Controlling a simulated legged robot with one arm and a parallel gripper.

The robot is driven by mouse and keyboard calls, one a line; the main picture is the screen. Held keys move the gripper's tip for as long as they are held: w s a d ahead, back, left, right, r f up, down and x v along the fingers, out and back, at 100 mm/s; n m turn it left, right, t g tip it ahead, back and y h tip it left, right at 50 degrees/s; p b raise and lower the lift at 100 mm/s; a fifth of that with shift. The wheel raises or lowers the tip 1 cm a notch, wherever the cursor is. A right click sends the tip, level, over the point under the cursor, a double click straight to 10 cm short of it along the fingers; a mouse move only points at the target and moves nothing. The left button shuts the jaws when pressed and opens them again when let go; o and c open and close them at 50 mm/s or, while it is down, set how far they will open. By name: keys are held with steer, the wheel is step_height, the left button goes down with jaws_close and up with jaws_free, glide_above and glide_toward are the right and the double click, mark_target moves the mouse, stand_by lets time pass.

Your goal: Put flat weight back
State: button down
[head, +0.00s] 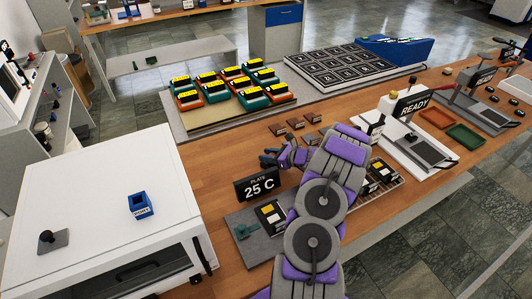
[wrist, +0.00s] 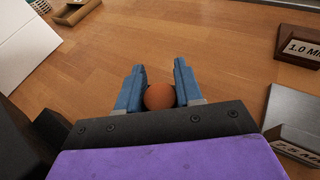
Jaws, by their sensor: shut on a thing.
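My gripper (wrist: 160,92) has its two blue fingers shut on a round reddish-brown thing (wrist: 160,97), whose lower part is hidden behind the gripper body. Whether this is the flat weight's knob or the whole thing, I cannot tell. In the head view my gripper (head: 270,157) is above the wooden bench, behind the "PLATE 25 C" sign, and what it holds is not clear there. A brown block (wrist: 299,45) labelled "1.0 M…" stands to the right in the wrist view. A grey piece (wrist: 295,107) with a "7.5 M…" label lies below it.
Several small brown blocks (head: 279,129) stand on the bench beyond my gripper. The "PLATE 25 C" sign (head: 257,186) is close in front. A white cabinet (head: 95,190) stands left. A press marked READY (head: 413,106) stands right. Bare wood (wrist: 190,40) lies ahead of the fingers.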

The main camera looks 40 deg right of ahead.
steer(key=shift+s+d, duration=0.15)
steer(key=shift+d, duration=0.15)
steer(key=c, duration=1.2)
jaws_free()
steer(key=shift+f, duration=0.1)
steer(key=o, duration=0.5)
steer(key=shift+a+r, duration=0.25)
steer(key=shift+a, duration=0.6)
steer(key=shift+c, duration=0.2)
steer(key=shift+d+f, duration=0.15)
steer(key=shift+d, duration=0.45)
steer(key=shift+s+d, duration=0.15)
steer(key=shift+s, duration=0.1)
steer(key=v, duration=0.3)
steer(key=p+v, duration=0.1)
steer(key=v, duration=0.2)
steer(key=p+v, duration=0.1)
steer(key=v, duration=0.3)
steer(key=shift+s+a+r, duration=0.1)
steer(key=shift+a+r, duration=0.15)
steer(key=shift+a, duration=0.05)
steer(key=shift+s+d+r, duration=0.1)
steer(key=shift+s+d, duration=0.2)
steer(key=shift+s, duration=0.25)
steer(key=shift+a, duration=0.25)
